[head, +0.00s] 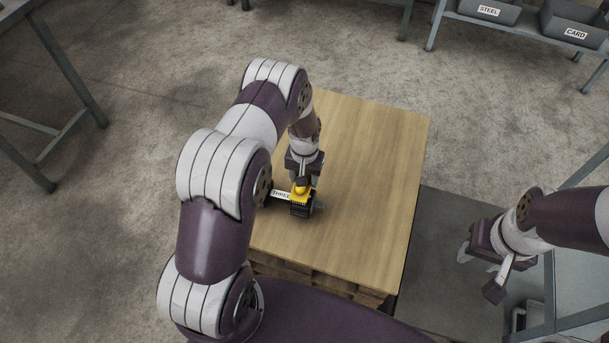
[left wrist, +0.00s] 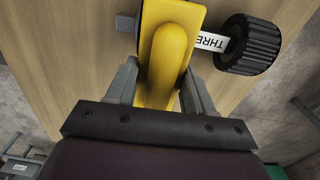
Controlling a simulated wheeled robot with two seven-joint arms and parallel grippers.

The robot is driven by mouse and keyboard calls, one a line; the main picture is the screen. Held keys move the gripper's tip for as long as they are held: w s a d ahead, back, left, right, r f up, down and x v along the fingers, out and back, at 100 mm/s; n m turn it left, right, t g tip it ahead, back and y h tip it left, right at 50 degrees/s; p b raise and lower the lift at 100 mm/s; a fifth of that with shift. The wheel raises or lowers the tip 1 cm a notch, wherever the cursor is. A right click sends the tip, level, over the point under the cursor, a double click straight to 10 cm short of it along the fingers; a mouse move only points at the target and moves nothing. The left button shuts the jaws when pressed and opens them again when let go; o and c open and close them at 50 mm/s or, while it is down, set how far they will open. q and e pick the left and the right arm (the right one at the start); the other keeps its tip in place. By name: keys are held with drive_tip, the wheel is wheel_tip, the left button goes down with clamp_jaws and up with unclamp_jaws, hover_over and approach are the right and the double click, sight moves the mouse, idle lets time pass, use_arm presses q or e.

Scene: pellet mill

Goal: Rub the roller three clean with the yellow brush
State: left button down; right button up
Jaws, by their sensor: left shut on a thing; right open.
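The yellow brush (head: 302,188) is in my left gripper (head: 303,176), with its dark bristle end down at the roller. In the left wrist view the yellow handle of the brush (left wrist: 165,60) sits between the fingers of my left gripper (left wrist: 160,88), which are shut on it. Roller three (head: 280,195) lies on the wooden top under the brush, its white label partly readable. Its black ribbed end (left wrist: 250,45) shows in the left wrist view. The brush hides the roller's middle; whether the bristles touch it I cannot tell. My right gripper (head: 480,272) is open and empty, off the right side.
The wooden top (head: 375,150) rests on a pallet-like stack and is mostly clear. Grey bins marked STEEL (head: 488,11) and CARD (head: 575,30) stand on a rack at the back right. A metal table frame (head: 70,75) stands at the left.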

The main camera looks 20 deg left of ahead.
sight(301, 192)
use_arm(q)
drive_tip(key=shift+f+b, duration=0.7)
drive_tip(key=shift+f, duration=0.25)
drive_tip(key=shift+s+r, duration=0.15)
drive_tip(key=shift+s+d+p, duration=0.15)
drive_tip(key=shift+s+p, duration=0.55)
drive_tip(key=shift+s+d+p, duration=0.1)
drive_tip(key=shift+s+p, duration=0.45)
drive_tip(key=shift+s, duration=0.6)
